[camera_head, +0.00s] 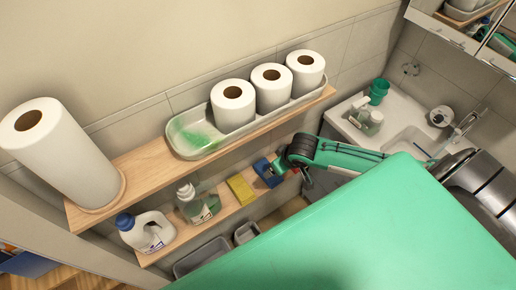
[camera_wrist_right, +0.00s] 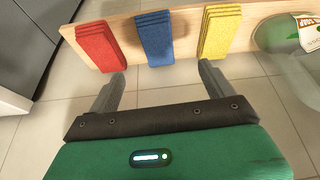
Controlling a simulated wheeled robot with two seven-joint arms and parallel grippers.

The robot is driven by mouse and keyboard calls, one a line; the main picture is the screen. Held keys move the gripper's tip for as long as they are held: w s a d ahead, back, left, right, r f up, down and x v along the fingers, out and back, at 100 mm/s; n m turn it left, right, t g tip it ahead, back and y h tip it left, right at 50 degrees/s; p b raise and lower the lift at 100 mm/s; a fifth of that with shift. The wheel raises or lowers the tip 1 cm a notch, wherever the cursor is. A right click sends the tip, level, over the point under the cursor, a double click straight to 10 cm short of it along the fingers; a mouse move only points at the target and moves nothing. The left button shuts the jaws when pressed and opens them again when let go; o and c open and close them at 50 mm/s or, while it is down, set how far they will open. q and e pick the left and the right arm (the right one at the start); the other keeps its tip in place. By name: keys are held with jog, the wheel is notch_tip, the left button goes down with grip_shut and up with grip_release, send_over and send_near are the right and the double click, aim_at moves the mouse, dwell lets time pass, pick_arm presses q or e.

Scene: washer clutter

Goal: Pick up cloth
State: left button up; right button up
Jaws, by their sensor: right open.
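Three folded cloths lie in a row on the lower wooden shelf: a red cloth (camera_wrist_right: 100,45), a blue cloth (camera_wrist_right: 154,38) and a yellow cloth (camera_wrist_right: 219,31). In the head view the yellow cloth (camera_head: 240,189) shows clearly and the blue cloth (camera_head: 265,171) sits at my gripper. The red one is mostly hidden there by my arm. My right gripper (camera_wrist_right: 161,73) is open and empty, its fingertips just short of the shelf edge. The blue cloth lies between the lines of its two fingers. My left gripper is not in view.
A soap bottle (camera_head: 197,204) and a detergent jug (camera_head: 146,231) stand left of the yellow cloth. The upper shelf (camera_head: 151,164) holds a tray (camera_head: 190,148) with several paper rolls. A sink counter (camera_head: 402,113) is at the right. Bins (camera_head: 203,257) sit below.

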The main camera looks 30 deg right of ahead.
send_over(273, 177)
notch_tip(273, 177, down, 7)
jog(key=shift+f+p, duration=0.15)
jog(key=shift+p, duration=0.3)
jog(key=shift+w+f+p, duration=0.35)
jog(key=shift+f+p, duration=0.05)
jog(key=shift+f, duration=0.25)
jog(key=shift+p+x, duration=0.35)
jog(key=shift+x, duration=1.55)
jog(key=shift+d, duration=0.1)
jog(key=c, duration=1.1)
